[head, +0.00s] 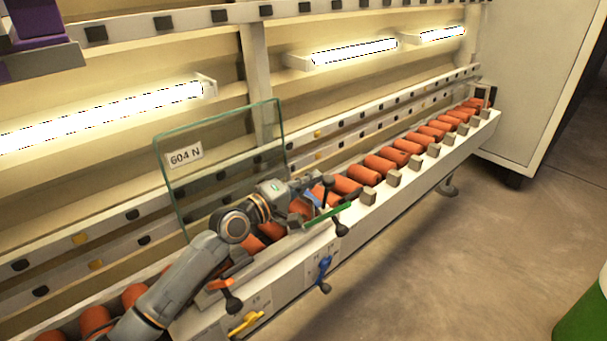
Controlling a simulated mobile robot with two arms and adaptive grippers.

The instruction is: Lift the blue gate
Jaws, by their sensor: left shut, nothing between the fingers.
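A small blue part (314,198), which may be the blue gate, shows among the orange rollers just below my left gripper. A blue lever handle (323,274) hangs on the white front panel below it. My left gripper (324,181) is over the rollers, its fingers shut and empty. It is close to the blue part; I cannot tell whether they touch. The arm and gripper hide part of the rollers and gate area. A green bar (328,217) lies slanted just in front of the blue part. My right gripper is out of view.
A glass pane (215,160) labelled 604 N leans upright behind my left arm. Orange rollers (380,165) run along the conveyor. An orange lever (230,296) and a yellow lever (246,322) are on the front panel.

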